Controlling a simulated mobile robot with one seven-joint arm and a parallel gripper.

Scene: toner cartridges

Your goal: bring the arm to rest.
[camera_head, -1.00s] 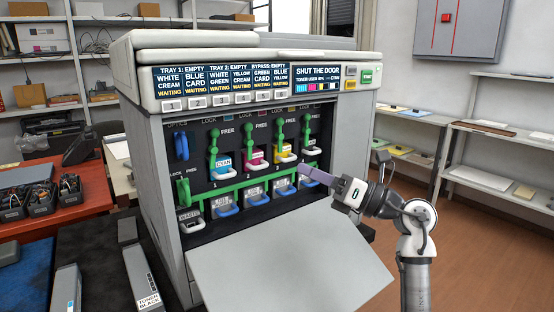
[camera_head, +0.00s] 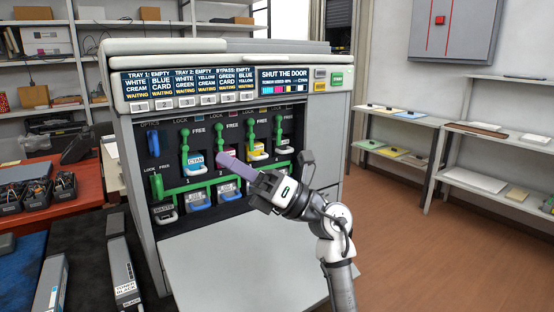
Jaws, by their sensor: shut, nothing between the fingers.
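My gripper (camera_head: 226,158) is shut and empty, its purple fingers pointing left toward the open front of the grey printer (camera_head: 330,140). In the picture its tip overlaps the magenta cartridge slot and hides part of it; I cannot tell whether it touches anything. My arm comes up from the lower right, in front of the right part of the printer. The cyan cartridge (camera_head: 196,162) and the yellow cartridge (camera_head: 256,150) show in their slots, with green levers above them. The printer's door (camera_head: 240,265) hangs open below the bay. The display (camera_head: 284,80) reads SHUT THE DOOR.
At lower left, toner boxes (camera_head: 123,272) lie on a dark table. A red desk (camera_head: 85,180) with trays of parts stands behind it. Shelves (camera_head: 490,180) line the right wall. The wooden floor (camera_head: 440,250) right of my arm is clear.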

